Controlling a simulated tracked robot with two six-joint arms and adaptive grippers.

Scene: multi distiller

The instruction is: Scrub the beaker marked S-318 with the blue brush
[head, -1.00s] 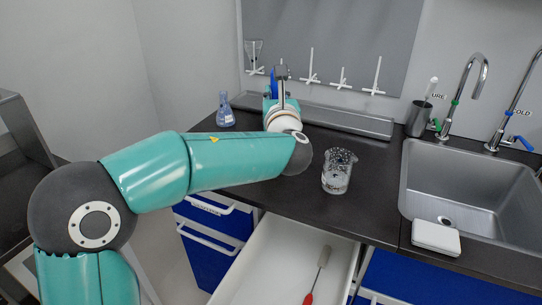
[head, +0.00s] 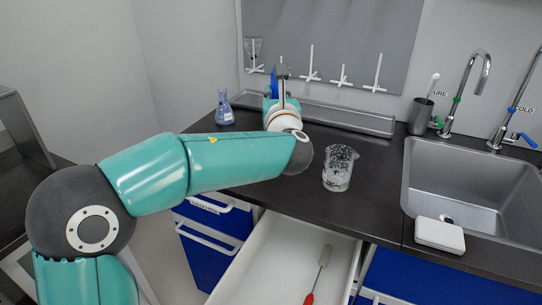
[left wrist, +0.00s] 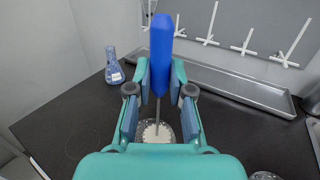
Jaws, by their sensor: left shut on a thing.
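My left gripper (left wrist: 160,86) is shut on the blue brush (left wrist: 161,55), whose handle points up and whose thin shaft runs downward. The brush's white head is low, at a round glass beaker (left wrist: 172,134) under the gripper; it appears to be inside, though the gripper partly hides this. In the head view my arm hides most of the gripper, and the blue handle (head: 274,82) shows behind it. A second speckled glass beaker (head: 340,168) stands upright on the counter to the right. No S-318 mark is readable. My right gripper does not show.
An open drawer (head: 262,258) holds a red-handled brush (head: 318,275). The sink (head: 470,190), white box (head: 439,234) and dark cup (head: 420,116) are right.

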